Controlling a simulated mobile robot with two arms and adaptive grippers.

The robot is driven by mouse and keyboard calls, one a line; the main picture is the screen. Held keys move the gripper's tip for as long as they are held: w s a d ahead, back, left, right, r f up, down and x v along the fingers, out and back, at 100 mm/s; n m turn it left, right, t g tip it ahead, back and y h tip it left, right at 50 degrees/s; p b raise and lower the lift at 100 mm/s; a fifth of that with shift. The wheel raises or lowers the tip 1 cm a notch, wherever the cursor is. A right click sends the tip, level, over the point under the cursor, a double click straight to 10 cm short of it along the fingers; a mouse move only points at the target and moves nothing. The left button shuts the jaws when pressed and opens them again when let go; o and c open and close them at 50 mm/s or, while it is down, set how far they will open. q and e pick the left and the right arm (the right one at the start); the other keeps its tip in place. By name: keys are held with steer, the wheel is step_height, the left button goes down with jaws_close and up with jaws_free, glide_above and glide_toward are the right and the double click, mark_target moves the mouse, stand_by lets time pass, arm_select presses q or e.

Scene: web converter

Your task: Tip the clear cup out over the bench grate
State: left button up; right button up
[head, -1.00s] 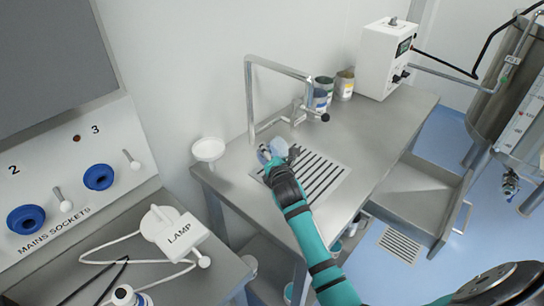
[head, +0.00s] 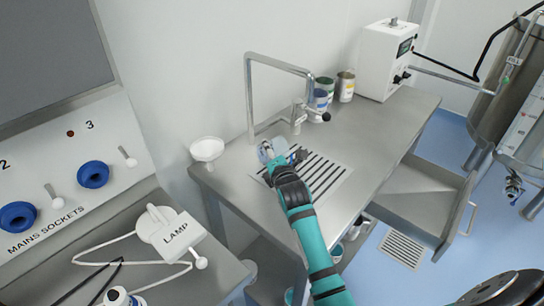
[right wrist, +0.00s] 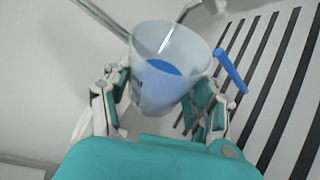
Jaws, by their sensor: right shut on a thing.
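The clear cup (right wrist: 188,48) is held in my right gripper (right wrist: 162,103), whose fingers close on it from both sides. A pale blue content (right wrist: 163,67) shows inside, and its open rim faces up and away in the right wrist view. A blue bar (right wrist: 231,71), perhaps a handle, stands beside the cup's right side. In the head view the cup (head: 265,151) and the right gripper (head: 281,162) are above the left part of the slotted bench grate (head: 330,179); the arm partly hides the grate. My left gripper is not in view.
A bent metal pipe (head: 249,95) and a tap (head: 313,112) stand behind the cup. A white funnel (head: 207,149) is at the bench's left edge. Several cans (head: 345,87) and a white box (head: 388,60) stand at the back. The bench right of the grate is clear.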

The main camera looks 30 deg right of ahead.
steer(key=shift+d+r+m+t+b, duration=0.1)
steer(key=shift+r+m+t+b, duration=0.25)
steer(key=shift+m+b, duration=0.5)
steer(key=shift+s+d+r+m+t+b, duration=0.15)
steer(key=shift+r+m+t, duration=0.1)
steer(key=shift+m, duration=0.15)
steer(key=shift+d+r+m+t+b, duration=0.1)
steer(key=shift+r+m+t+b, duration=0.05)
steer(key=shift+r+m+t, duration=0.15)
steer(key=shift+s+d+r+m+t+b, duration=0.1)
steer(key=shift+r+m+t+b, duration=0.1)
steer(key=shift+m, duration=0.45)
steer(key=shift+s+d+r+m+t+b, duration=0.1)
steer(key=shift+r+m+t+b, duration=0.1)
steer(key=shift+m, duration=0.4)
